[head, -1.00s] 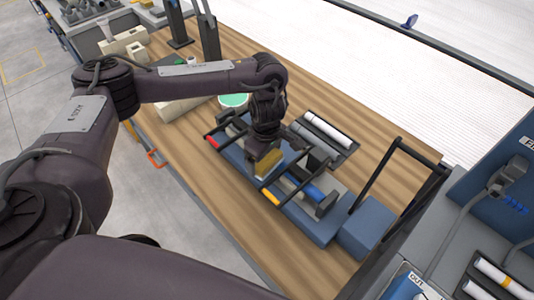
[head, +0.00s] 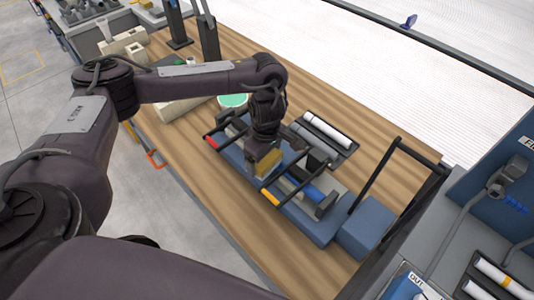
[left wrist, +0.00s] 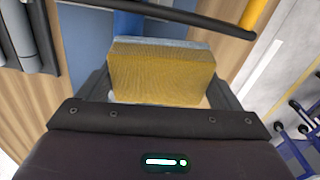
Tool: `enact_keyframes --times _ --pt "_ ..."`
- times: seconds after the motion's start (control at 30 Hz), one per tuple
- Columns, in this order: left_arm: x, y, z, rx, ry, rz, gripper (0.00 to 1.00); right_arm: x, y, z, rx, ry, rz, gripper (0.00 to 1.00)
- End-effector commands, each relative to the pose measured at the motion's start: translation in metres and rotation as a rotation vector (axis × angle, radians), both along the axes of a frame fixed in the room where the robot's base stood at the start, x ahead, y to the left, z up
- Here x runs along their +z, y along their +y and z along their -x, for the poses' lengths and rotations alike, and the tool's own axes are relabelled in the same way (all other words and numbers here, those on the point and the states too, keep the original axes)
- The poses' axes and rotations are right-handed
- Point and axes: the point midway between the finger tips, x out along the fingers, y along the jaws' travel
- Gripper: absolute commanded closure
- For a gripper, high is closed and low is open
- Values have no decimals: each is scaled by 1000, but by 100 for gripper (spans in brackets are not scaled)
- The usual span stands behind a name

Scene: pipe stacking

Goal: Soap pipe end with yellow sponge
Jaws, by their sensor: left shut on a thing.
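The yellow sponge (head: 267,163) is in my left gripper (head: 262,160), low over the blue fixture on the wooden table. In the left wrist view the sponge (left wrist: 162,75) fills the space between the two fingers of my left gripper (left wrist: 160,92). The blue fixture (head: 318,225) carries dark bars, a red-tipped handle and a yellow-tipped handle (head: 270,198). A blue cylindrical piece (head: 314,193) lies in it, to the right of the sponge. I cannot tell whether the sponge touches a pipe end; the gripper hides that spot. My right gripper is out of view.
A dark tray with a white pipe (head: 327,132) lies behind the fixture. A blue block (head: 365,228) and a black frame stand at the right. Bare wood (head: 190,165) lies in front.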

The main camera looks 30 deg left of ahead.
Motion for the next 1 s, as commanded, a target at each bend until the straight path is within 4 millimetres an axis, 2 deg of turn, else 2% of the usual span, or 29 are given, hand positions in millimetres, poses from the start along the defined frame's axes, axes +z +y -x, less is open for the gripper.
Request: enact_keyframes --times 0.17,0.57,1.0 --pt "-1 0 0 0 1 0 32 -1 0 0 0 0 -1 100" --pt "-1 -5 -15 0 0 -1 32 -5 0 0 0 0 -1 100" --pt "0 0 0 0 2 0 32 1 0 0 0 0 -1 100"
